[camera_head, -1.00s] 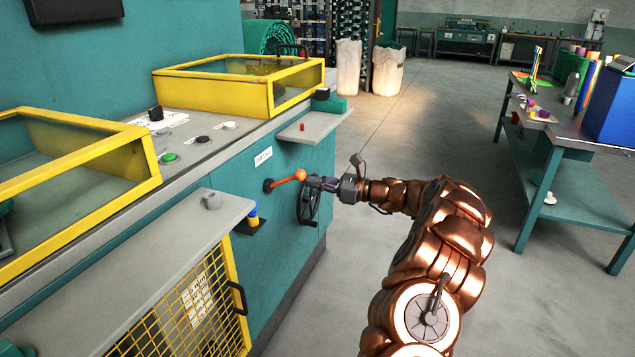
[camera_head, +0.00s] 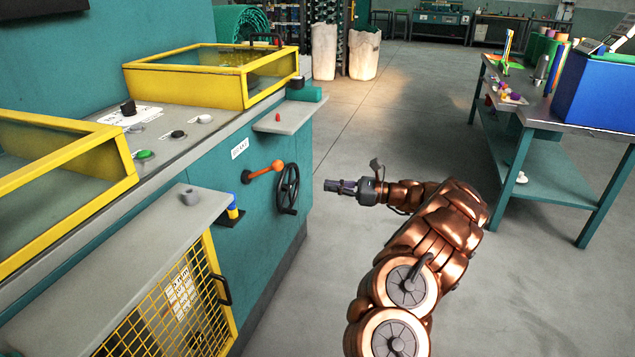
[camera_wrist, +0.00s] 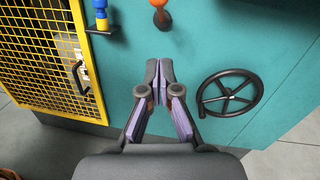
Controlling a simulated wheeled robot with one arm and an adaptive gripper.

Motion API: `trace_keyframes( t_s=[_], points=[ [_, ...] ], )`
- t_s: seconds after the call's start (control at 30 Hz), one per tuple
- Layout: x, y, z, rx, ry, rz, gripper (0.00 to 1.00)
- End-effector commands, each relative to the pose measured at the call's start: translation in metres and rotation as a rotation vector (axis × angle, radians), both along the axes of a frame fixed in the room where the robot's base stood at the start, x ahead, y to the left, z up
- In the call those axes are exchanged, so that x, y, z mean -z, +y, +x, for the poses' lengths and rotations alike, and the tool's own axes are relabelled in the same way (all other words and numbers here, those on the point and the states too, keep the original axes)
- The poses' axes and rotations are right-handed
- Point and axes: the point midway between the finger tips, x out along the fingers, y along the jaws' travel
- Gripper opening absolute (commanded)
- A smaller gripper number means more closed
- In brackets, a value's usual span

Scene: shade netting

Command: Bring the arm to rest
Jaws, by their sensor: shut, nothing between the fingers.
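My copper arm reaches up from the lower right in the head view. My gripper (camera_head: 328,185) points left toward the teal machine and hangs in free air to the right of the handwheel. In the wrist view my gripper (camera_wrist: 158,62) has its fingertips together, with nothing between them. The orange-knobbed lever (camera_head: 266,169) and black handwheel (camera_head: 288,188) are on the machine's front, apart from the gripper. In the wrist view the handwheel (camera_wrist: 229,93) is to the right and the orange knob (camera_wrist: 161,18) is beyond the fingertips.
The teal machine (camera_head: 215,185) fills the left, with yellow-framed covers, small grey shelves (camera_head: 282,121) and a yellow mesh door (camera_head: 165,305). A teal workbench (camera_head: 545,170) with a blue bin (camera_head: 598,92) stands right. White sacks (camera_head: 363,54) stand behind. The floor between is clear.

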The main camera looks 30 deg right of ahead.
Motion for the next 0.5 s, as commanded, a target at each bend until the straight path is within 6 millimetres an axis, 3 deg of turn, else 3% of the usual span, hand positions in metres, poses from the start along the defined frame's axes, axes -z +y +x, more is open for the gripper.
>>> trace_keyframes(
  t_s=[0.33, 0.43, 0.5],
  points=[
    [0.000, -0.009, -0.008, -0.001, -0.001, -0.001, 0.00],
    [-0.003, 0.001, -0.007, -0.020, -0.005, -0.008, 0.00],
    [-0.010, 0.017, -0.004, -0.052, -0.015, -0.023, 0.00]
  ],
)
